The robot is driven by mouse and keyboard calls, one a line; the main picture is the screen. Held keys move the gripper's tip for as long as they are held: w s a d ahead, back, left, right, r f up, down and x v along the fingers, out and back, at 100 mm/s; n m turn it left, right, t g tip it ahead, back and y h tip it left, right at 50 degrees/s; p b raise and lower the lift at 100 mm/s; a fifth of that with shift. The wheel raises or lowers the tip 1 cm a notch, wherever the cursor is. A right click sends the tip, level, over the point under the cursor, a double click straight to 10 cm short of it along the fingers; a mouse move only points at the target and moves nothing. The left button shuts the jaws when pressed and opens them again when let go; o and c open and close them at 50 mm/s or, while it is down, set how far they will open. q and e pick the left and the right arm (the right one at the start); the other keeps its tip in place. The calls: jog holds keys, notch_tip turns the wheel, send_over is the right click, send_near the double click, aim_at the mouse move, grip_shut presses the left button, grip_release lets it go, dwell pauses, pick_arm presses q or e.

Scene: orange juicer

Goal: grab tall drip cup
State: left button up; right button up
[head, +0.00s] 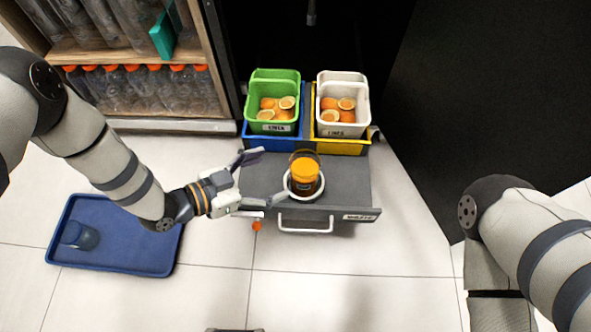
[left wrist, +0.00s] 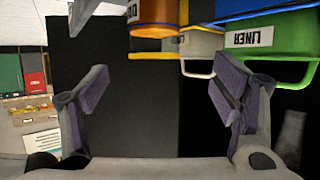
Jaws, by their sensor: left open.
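The tall drip cup (head: 305,180), an orange and dark cup with a clear rim, stands upright in a white ring on the grey pulled-out drawer (head: 345,187). In the left wrist view the orange cup (left wrist: 154,14) is at the top edge, partly cut off. My left gripper (head: 274,173) is open and empty, just left of the cup, with its fingers pointing toward it. In the left wrist view the open fingers (left wrist: 168,90) stand wide apart with nothing between them. My right arm shows at the right, but its gripper is out of view.
A green bin (head: 274,127) and a white bin (head: 342,130) of orange halves stand behind the cup. A drawer handle (head: 305,230) is in front. A blue tray (head: 110,265) with a clear cup (head: 80,236) lies at left. Bottles (head: 140,88) fill the shelf behind.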

aim_at(291, 170)
pick_arm(q)
jog(key=x, duration=0.2)
jog(key=b+x, duration=0.1)
jog(key=x, duration=0.1)
jog(key=shift+d+f, duration=0.2)
jog(key=shift+d, duration=0.2)
jog(key=b+x, duration=0.2)
jog(key=x, duration=0.3)
jog(key=shift+s+d+r+b, duration=0.1)
jog(key=shift+s+d+b, duration=0.05)
jog(key=shift+b, duration=0.15)
jog(key=shift+d, duration=0.15)
jog(key=shift+r, duration=0.15)
jog(key=shift+c, duration=1.1)
grip_shut()
pick_arm(e)
jog(key=shift+s+d+f+g, duration=0.1)
jog(key=shift+s+f+g, duration=0.15)
jog(key=shift+s+f, duration=0.3)
jog(key=shift+s+d+f+g, duration=0.1)
jog(key=shift+s+f+g, duration=0.2)
jog(key=shift+f, duration=0.4)
